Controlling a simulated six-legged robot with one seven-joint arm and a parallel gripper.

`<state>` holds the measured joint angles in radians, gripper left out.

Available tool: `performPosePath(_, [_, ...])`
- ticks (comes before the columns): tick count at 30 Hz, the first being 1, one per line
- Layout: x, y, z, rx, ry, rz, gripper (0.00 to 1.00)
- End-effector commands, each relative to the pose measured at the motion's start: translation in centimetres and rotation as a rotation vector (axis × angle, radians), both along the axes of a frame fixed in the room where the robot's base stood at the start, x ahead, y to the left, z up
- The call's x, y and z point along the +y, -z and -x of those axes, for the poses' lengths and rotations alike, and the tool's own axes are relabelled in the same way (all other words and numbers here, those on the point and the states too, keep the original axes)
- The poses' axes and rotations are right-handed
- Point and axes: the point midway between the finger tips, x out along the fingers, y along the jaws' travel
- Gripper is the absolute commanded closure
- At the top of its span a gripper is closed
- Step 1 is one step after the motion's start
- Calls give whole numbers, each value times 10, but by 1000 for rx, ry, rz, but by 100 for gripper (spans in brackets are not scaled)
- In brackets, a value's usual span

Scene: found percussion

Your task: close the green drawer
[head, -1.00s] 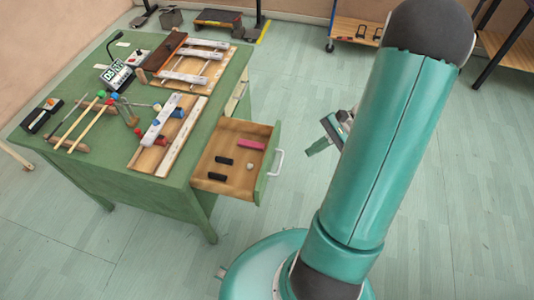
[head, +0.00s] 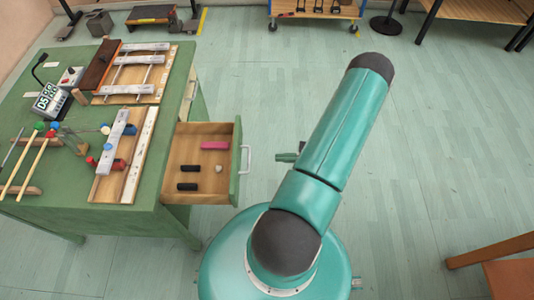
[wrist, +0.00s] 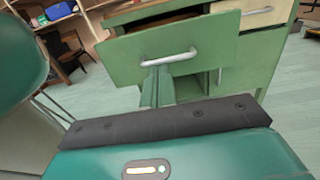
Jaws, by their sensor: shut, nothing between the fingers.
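The green drawer (head: 236,165) is pulled out from the right side of the green desk (head: 60,225), with its light wooden inside showing. Its front has a pale bar handle (head: 245,160). My gripper (head: 278,157) is shut and empty, to the right of the handle, with a gap of floor showing between them in the head view. In the wrist view the drawer front (wrist: 215,42) stands straight ahead. The closed green fingertips (wrist: 157,70) show just below the handle (wrist: 168,58) there; whether they touch it I cannot tell.
The drawer holds a pink block (head: 215,145), black blocks (head: 188,168) and a small pale round thing (head: 219,169). Wooden bar instruments (head: 125,155) and mallets (head: 30,160) lie on the desk. A wooden stool (head: 510,275) is at lower right.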

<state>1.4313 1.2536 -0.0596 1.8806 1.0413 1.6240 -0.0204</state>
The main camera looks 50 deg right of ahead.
Motion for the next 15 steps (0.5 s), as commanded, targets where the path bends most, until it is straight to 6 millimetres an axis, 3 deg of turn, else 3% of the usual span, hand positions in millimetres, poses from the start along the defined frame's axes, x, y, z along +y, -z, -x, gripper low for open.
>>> performPosePath(15, [61, -1, -81, -1, -7, 0, 100])
